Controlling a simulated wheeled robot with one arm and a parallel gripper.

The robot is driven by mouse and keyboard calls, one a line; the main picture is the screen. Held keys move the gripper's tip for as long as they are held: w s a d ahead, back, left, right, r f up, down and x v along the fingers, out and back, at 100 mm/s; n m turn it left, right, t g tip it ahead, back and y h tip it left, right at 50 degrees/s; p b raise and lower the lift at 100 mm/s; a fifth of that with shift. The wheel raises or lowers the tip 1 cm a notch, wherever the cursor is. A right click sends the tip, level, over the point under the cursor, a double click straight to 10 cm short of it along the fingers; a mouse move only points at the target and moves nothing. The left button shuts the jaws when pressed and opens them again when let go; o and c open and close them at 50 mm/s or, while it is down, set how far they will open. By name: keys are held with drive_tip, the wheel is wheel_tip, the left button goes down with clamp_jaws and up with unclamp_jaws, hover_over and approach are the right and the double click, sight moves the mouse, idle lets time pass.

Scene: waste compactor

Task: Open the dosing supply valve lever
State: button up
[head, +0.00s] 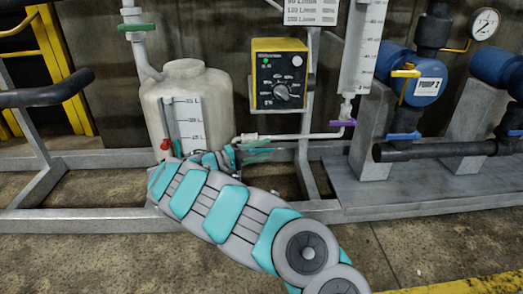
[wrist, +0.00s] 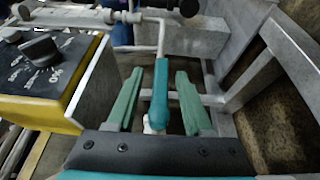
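In the wrist view, a teal lever (wrist: 160,98) lies lengthwise between the two green fingers of my gripper (wrist: 160,73). A thin white pipe shows just beyond its far end. A gap shows on each side of the lever, so the fingers are open around it and not pressed on it. In the head view, my gripper (head: 258,150) is low, right of the white tank and below the yellow dosing box, beside the white pipe (head: 300,136). My arm and gripper hide most of the lever there, and no label on it can be read.
The white tank (head: 188,100) stands at left with a red valve handle (head: 165,145). The yellow-black dosing box (head: 280,75) is close above, and fills the left of the wrist view (wrist: 45,75). A purple handle (head: 343,123) and grey frame bars (head: 305,160) are to the right.

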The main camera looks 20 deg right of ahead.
drive_tip(key=shift+a, duration=0.1)
drive_tip(key=a+p, duration=0.1)
drive_tip(key=a, duration=0.6)
drive_tip(key=shift+s+a, duration=0.3)
drive_tip(key=shift+s, duration=0.05)
drive_tip(key=s+d+r+m+g+y, duration=0.25)
drive_tip(key=s+d+r, duration=0.3)
drive_tip(key=s, duration=0.35)
drive_tip(key=s+d+r+m+g+y, duration=0.1)
drive_tip(key=s+d+r+g+y, duration=0.1)
drive_tip(key=s+d+r+g, duration=0.4)
drive_tip(key=s+f+t+y, duration=0.25)
drive_tip(key=s+y, duration=0.25)
drive_tip(key=s, duration=1.1)
drive_tip(key=s+a+f+n+t+y, duration=0.1)
drive_tip(key=s+a+f+y, duration=0.3)
drive_tip(key=s+a, duration=0.4)
drive_tip(key=s+a+f+n+t+y, duration=0.1)
drive_tip(key=s+a+f+y, duration=0.35)
drive_tip(key=s+a, duration=0.4)
drive_tip(key=s+a+p+v, duration=0.1)
drive_tip(key=s+p+v, duration=0.2)
drive_tip(key=p+v, duration=1.1)
drive_tip(key=shift+w+r+t, duration=0.3)
drive_tip(key=shift+w+r, duration=0.05)
